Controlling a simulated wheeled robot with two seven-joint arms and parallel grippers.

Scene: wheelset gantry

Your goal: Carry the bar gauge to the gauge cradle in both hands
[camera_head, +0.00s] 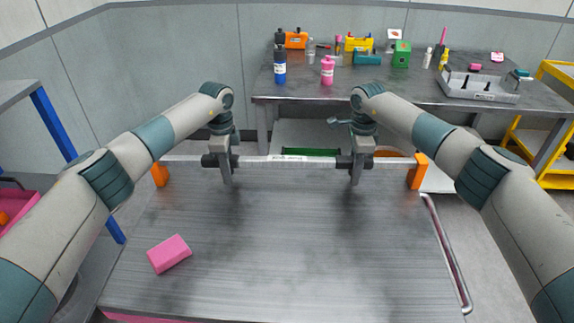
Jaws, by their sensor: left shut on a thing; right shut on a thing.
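The bar gauge (308,159) is a long thin pale bar with orange end blocks and two dark grips. It lies level across the picture, near the far edge of the metal table. My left gripper (225,172) is shut on it at the left dark grip. My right gripper (357,172) is shut on it at the right dark grip. I cannot tell how high the bar is above the table. A grey tray-like holder (480,97) with small dark uprights sits on the back bench at the right; I cannot tell whether it is the gauge cradle.
The near metal table (290,245) is mostly bare, with a pink block (169,253) at its left. The back bench (425,91) holds several bottles, including a blue one (280,66) and a pink one (327,70). A yellow frame (540,139) stands at the right.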

